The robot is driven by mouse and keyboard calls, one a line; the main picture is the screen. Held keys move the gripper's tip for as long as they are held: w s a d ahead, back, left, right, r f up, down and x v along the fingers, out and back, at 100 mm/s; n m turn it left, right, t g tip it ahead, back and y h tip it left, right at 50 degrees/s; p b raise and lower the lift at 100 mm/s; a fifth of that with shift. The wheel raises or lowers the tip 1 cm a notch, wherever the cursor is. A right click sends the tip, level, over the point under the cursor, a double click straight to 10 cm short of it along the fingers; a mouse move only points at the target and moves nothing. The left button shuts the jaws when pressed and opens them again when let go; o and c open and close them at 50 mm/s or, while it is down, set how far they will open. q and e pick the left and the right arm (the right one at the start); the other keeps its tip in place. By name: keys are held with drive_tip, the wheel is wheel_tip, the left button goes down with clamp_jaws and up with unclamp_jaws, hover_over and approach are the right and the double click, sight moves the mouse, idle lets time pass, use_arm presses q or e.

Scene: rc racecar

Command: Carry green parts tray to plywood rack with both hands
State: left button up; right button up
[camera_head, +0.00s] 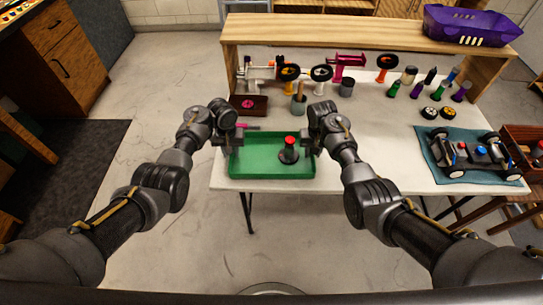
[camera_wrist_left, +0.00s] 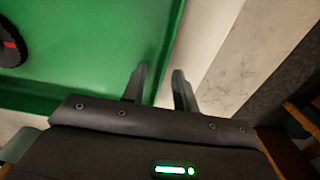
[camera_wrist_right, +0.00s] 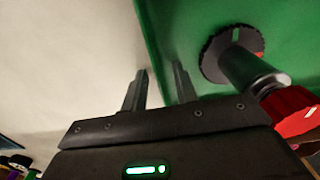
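The green parts tray (camera_head: 262,170) lies on the white table near its front edge. A dark part with a red top (camera_head: 289,152) stands inside it; in the right wrist view it shows as a grey cylinder on a dark ridged disc (camera_wrist_right: 245,65). My left gripper (camera_wrist_left: 158,82) is open, its fingers on either side of the tray's left wall. My right gripper (camera_wrist_right: 160,80) is open, its fingers on either side of the tray's right wall. Whether any finger touches a wall I cannot tell. The plywood rack (camera_head: 350,33) spans the table's back.
A purple basket (camera_head: 470,26) sits on the rack's top right. Tools, wheels and a dark red box (camera_head: 249,105) stand behind the tray. A car chassis (camera_head: 470,153) on a teal mat is at the right. White table between tray and mat is clear.

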use_arm(q)
drive_tip(key=shift+c, duration=0.3)
use_arm(e)
drive_tip(key=shift+c, duration=0.3)
use_arm(q)
clamp_jaws()
use_arm(e)
clamp_jaws()
use_arm(q)
drive_tip(key=shift+r, duration=0.1)
use_arm(e)
drive_tip(key=shift+r, duration=0.1)
